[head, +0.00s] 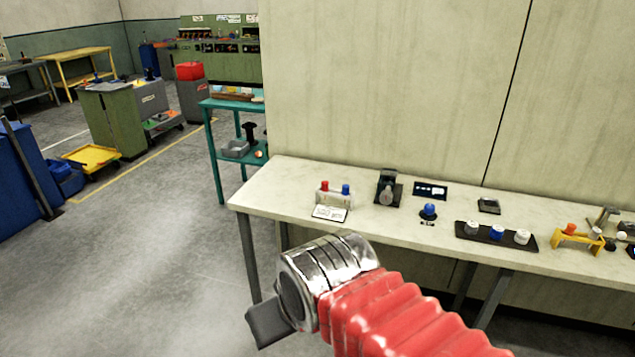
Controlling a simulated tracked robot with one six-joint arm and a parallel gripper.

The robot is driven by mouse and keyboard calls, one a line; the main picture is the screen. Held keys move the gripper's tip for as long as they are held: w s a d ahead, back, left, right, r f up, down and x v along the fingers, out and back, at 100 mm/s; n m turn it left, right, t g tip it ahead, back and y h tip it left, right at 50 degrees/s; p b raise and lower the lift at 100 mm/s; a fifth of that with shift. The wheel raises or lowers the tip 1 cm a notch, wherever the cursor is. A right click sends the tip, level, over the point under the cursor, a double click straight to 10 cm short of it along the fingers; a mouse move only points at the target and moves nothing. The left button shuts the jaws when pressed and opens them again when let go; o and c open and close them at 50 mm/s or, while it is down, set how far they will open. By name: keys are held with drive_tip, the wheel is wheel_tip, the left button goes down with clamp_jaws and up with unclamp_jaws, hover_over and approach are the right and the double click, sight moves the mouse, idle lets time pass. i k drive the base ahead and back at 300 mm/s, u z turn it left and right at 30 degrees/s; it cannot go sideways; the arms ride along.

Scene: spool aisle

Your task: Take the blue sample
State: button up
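Several blue items stand on the long pale table (270,183); I cannot tell for sure which is the sample. A small blue-topped item (346,189) sits beside a red-topped one (325,186) in a pale holder (335,198). A blue rounded piece (429,208) stands alone to its right, on a small dark base. A blue and white cylinder (497,232) stands between two white-grey ones on a dark tray (466,236). My gripper (268,323) is at the lower middle, in front of the table and apart from all of these. Only a dark part of it shows, so its opening is hidden.
A dark device (388,188) stands behind the blue pieces, and a yellow stand (578,240) is at the right. A wall (390,90) rises behind the table. A teal shelf (216,150) stands at its left end. The floor left of the table is open.

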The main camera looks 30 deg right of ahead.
sight(345, 192)
drive_tip(key=u, duration=0.05)
drive_tip(key=i, duration=0.95)
drive_tip(key=z, duration=0.6)
drive_tip(key=i, duration=1.25)
drive_tip(key=z, duration=0.6)
